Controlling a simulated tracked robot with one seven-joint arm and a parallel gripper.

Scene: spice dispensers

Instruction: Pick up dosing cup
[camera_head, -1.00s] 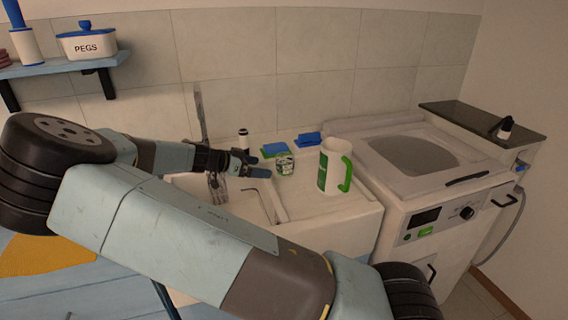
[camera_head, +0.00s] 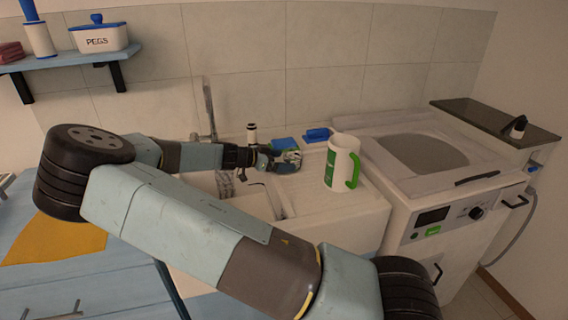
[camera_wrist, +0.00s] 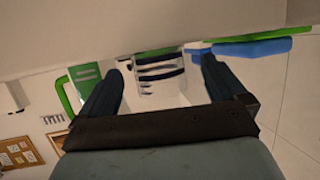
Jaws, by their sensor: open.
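The dosing cup, a small clear cup with dark markings, shows between my fingers in the wrist view (camera_wrist: 160,72). In the head view the cup (camera_head: 291,157) is partly hidden by my gripper (camera_head: 274,158). It stands on the white counter beside the sink. My gripper is open in the wrist view (camera_wrist: 158,66), one finger to each side of the cup. I cannot tell whether either finger touches it.
A white jug with a green handle (camera_head: 340,163) stands close to the right of the cup. A blue sponge (camera_head: 284,143) and a blue brush (camera_head: 317,135) lie behind. The faucet (camera_head: 208,110) rises left of my gripper. A washing machine (camera_head: 440,215) is at right.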

